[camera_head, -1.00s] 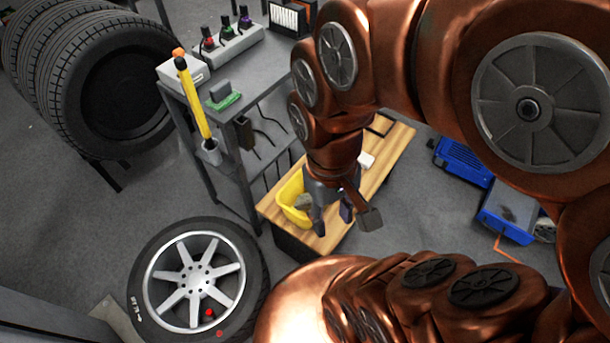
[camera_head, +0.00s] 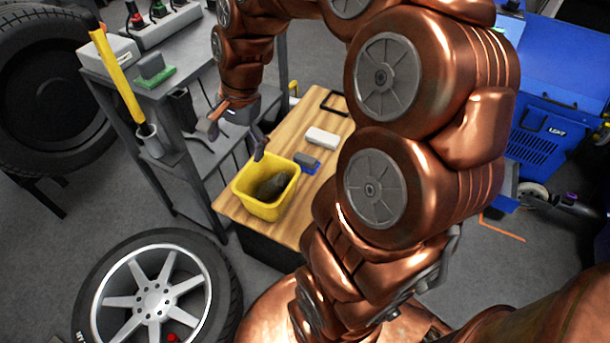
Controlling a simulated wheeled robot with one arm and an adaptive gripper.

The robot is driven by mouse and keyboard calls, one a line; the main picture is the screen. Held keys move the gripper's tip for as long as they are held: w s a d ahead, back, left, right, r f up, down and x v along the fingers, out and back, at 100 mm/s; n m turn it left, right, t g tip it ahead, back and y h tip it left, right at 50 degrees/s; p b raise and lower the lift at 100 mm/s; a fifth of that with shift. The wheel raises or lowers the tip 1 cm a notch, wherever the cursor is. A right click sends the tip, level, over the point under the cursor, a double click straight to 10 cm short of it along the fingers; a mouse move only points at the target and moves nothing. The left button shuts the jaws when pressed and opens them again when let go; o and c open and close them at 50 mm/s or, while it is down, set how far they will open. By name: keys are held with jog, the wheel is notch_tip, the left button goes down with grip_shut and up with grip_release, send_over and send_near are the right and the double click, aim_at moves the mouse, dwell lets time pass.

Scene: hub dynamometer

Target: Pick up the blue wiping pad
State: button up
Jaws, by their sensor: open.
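The blue wiping pad (camera_head: 307,163) lies on the wooden bench top, just right of a yellow bin. It looks like a dark grey block with a blue lower part. My gripper (camera_head: 236,143) is open with nothing between its fingers. It is above the far left side of the bench, up and left of the pad in the picture and apart from it. One finger shows just behind the bin's rim. The pad is not hidden.
A white block (camera_head: 322,137) lies behind the pad, near a black frame (camera_head: 334,104). A grey shelf (camera_head: 188,150) stands left, a wheel (camera_head: 155,290) at front left.

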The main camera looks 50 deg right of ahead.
jog(key=w+d+f+m+t+b, duration=0.1)
jog(key=w+d+f+m+b, duration=0.5)
jog(key=d+f, duration=0.35)
jog(key=m+t+h+b, duration=0.1)
jog(key=m+t+b, duration=0.1)
jog(key=m+b, duration=1.05)
send_over(307, 158)
jog(key=s+d, duration=0.1)
jog(key=s, duration=0.1)
jog(key=shift+m, duration=0.25)
notch_tip(307, 158, down, 20)
jog(key=shift+f, duration=0.2)
jog(key=shift+a+b+x, duration=0.2)
jog(key=shift+b+x, duration=1.5)
jog(key=shift+x, duration=2)
jog(key=shift+r, duration=0.1)
jog(key=c, duration=1.2)
notch_tip(307, 158, up, 10)
jog(key=p, duration=0.4)
jog(key=shift+c, duration=0.2)
